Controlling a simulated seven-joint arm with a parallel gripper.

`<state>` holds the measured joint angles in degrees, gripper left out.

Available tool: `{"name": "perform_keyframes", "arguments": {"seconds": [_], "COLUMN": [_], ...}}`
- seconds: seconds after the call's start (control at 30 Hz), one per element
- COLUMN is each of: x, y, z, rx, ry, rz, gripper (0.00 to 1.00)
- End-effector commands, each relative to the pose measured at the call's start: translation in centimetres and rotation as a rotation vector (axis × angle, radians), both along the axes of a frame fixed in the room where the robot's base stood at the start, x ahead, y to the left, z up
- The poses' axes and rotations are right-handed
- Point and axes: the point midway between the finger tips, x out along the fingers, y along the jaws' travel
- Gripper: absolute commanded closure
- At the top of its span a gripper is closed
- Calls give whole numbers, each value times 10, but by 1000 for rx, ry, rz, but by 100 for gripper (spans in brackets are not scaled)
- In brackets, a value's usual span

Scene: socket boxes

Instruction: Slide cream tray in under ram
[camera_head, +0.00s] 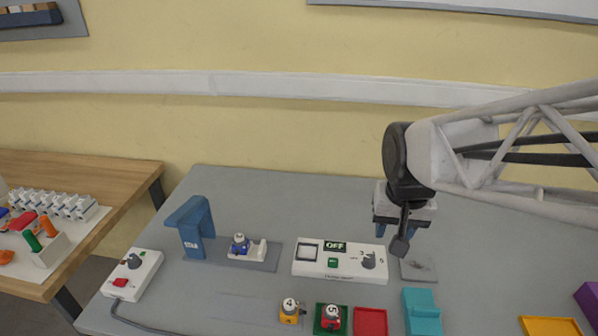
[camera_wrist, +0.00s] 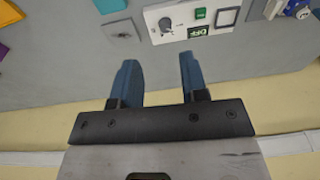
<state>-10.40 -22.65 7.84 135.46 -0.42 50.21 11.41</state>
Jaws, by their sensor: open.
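The cream tray (camera_head: 260,252) sits on a grey base plate (camera_head: 230,257), to the right of the blue press with its overhanging ram head (camera_head: 190,214). A small blue-and-white piece (camera_head: 240,243) stands on the tray's left part. The tray is apart from the press column. My gripper (camera_head: 401,222) is open and empty, well to the right of the tray, above the table behind a small grey plate. In the wrist view my two blue fingers (camera_wrist: 158,66) are spread with nothing between them. The blue piece (camera_wrist: 298,8) shows at that view's top right corner.
A white control box (camera_head: 340,262) reading OFF stands between the tray and my gripper. Another white box (camera_head: 132,274) with a cable lies at the left.

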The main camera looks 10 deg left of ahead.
Motion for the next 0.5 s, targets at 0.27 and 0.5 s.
{"name": "perform_keyframes", "arguments": {"seconds": [0.27, 0.5], "x": [48, 83], "y": [53, 103], "z": [-22, -48], "rx": [4, 4], "ry": [38, 68], "rz": [9, 10], "gripper": [60, 60]}}
